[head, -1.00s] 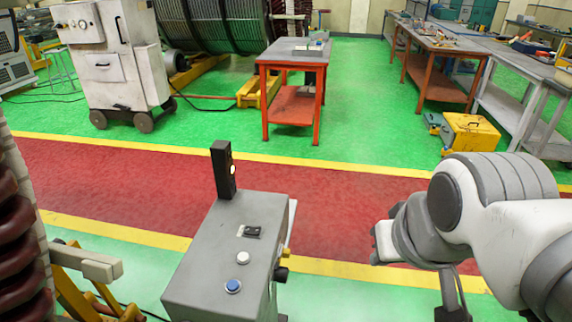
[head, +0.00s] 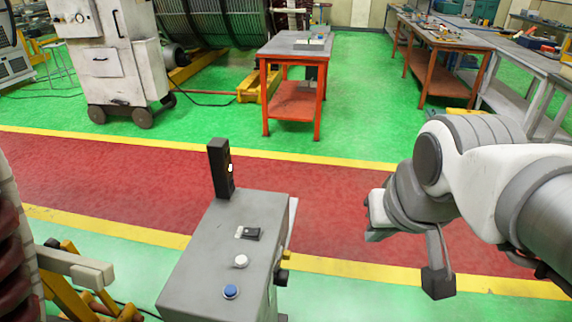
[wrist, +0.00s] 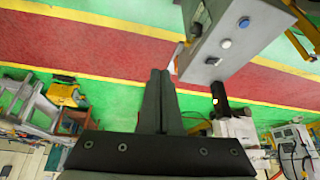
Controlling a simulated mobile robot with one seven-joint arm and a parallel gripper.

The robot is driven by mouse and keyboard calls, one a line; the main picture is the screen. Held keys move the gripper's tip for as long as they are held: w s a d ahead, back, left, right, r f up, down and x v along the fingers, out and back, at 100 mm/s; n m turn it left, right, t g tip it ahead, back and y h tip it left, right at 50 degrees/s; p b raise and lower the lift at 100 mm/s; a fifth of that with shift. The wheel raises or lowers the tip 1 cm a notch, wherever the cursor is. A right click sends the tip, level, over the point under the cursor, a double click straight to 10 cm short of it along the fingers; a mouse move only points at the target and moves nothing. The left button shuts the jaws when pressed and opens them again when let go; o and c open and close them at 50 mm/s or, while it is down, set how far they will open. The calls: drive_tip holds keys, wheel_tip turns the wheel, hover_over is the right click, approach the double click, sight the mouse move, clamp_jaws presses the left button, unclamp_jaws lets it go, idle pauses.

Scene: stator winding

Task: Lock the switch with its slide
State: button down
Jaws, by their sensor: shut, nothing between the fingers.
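A black switch (head: 253,234) with a small light piece at its left side sits on the sloped top of the grey control box (head: 205,250). It is too small to tell how the slide stands against the switch. In the wrist view the switch (wrist: 213,61) is a small dark patch on the box, seen upside down. My gripper (wrist: 160,72) has its two dark fingers together, empty, to the left of and apart from the box in that view. In the head view my arm is at the right, well away from the box; the fingertips are not clear there.
A white button (head: 241,261) and a blue button (head: 231,291) lie in line with the switch. A black post with a lit lamp (head: 221,168) rises from the box's far end. An orange table (head: 294,50) stands farther back. The red walkway between is clear.

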drive_tip(key=w+a+f+b, duration=0.2)
drive_tip(key=w+f, duration=0.2)
drive_tip(key=w, duration=0.3)
drive_tip(key=m+g+b, duration=0.2)
drive_tip(key=b, duration=0.6)
hover_over(285, 257)
drive_tip(key=w+d, duration=0.1)
drive_tip(key=w, duration=0.3)
wheel_tip(285, 257, down, 22)
drive_tip(key=shift+s+f+h, duration=0.15)
drive_tip(key=shift+s+h, duration=0.1)
drive_tip(key=shift+h, duration=0.15)
drive_tip(key=shift+d, duration=0.1)
wheel_tip(285, 257, down, 9)
drive_tip(key=b, duration=0.2)
drive_tip(key=shift+s+f+b, duration=0.2)
drive_tip(key=shift+s+b, duration=0.1)
drive_tip(key=shift+s, duration=0.1)
